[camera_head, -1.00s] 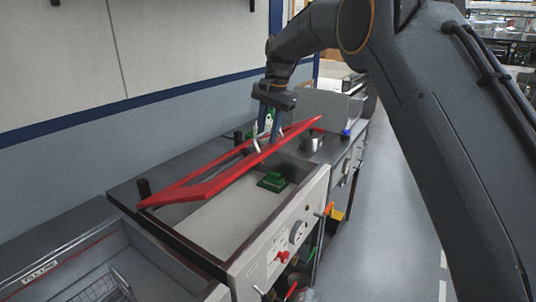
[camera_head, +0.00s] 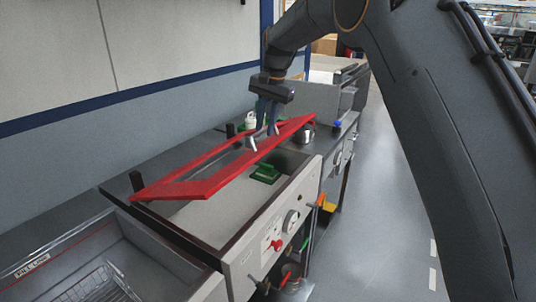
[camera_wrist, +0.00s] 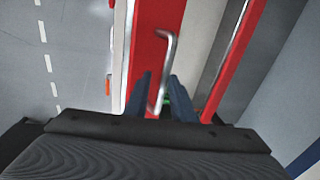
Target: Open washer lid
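My gripper (camera_head: 266,130) is above the lid at this handle. In the wrist view my gripper (camera_wrist: 160,80) has its blue-grey fingers apart, with the handle between them and space beside it. Whether a finger touches the handle is unclear.
A green part (camera_head: 266,173) lies in the basin. The front panel has a dial (camera_head: 291,221) and a red knob (camera_head: 277,245). A sink with a wire basket (camera_head: 100,288) is at lower left, and a metal pot (camera_head: 304,133) stands behind. Clear floor lies right.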

